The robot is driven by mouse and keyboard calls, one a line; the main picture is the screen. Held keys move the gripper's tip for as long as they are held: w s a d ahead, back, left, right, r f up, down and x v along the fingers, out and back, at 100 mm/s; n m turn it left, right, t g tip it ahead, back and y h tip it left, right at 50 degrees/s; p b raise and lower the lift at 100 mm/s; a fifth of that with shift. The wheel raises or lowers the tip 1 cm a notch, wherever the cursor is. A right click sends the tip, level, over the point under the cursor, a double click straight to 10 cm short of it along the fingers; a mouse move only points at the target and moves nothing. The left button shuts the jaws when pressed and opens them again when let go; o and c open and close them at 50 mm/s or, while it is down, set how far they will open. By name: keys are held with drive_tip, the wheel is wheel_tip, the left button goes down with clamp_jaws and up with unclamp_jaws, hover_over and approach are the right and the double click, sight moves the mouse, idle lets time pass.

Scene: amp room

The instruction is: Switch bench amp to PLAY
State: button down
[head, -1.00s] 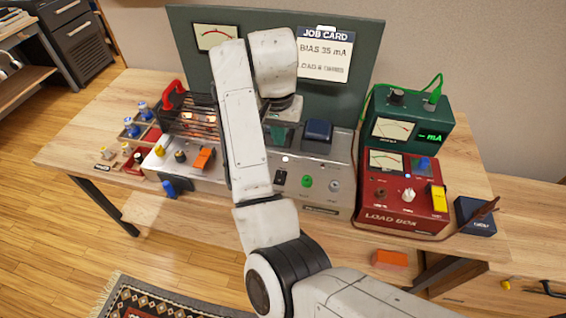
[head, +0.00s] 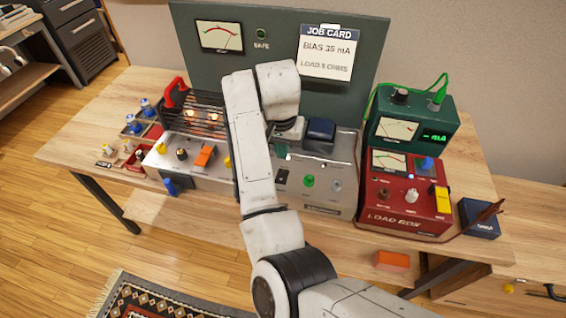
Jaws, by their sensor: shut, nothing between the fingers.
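The bench amp (head: 322,197) is a long silver chassis across the middle of the bench. Its left part carries a wire cage with glowing tubes (head: 207,118) and a red handle (head: 175,92). On its front are an orange lever (head: 204,156), a dark switch (head: 281,178), a green round lamp or button (head: 308,181) and a grey knob (head: 336,185). No PLAY label is readable, and I cannot tell switch positions. My gripper (head: 289,130) points down over the amp's middle, left of a dark blue block (head: 320,132). It is shut and empty; my arm hides part of the amp front.
The red load box (head: 405,203) and green meter (head: 412,123) stand right of the amp, with a dark blue box (head: 479,217) beyond. A green panel (head: 270,65) with a job card (head: 328,57) rises behind. Small coloured parts (head: 130,142) sit at left.

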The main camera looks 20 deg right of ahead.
sight(283, 170)
drive_tip(key=f, duration=0.7)
drive_tip(key=shift+w+d, duration=0.2)
drive_tip(key=shift+w, duration=0.15)
drive_tip(key=shift+f, duration=0.25)
drive_tip(key=shift+s+r+p, duration=0.1)
drive_tip(key=shift+s+p, duration=0.05)
drive_tip(key=shift+p, duration=0.5)
drive_tip(key=shift+s+a+r+p, duration=0.15)
drive_tip(key=shift+s+a+p, duration=0.3)
drive_tip(key=shift+p, duration=0.25)
drive_tip(key=shift+d+r+p, duration=0.1)
drive_tip(key=shift+r+p, duration=0.3)
drive_tip(key=shift+r, duration=0.1)
wheel_tip(283, 170, up, 13)
drive_tip(key=s+a+p, duration=0.1)
drive_tip(key=shift+s, duration=0.2)
drive_tip(key=shift+f, duration=0.15)
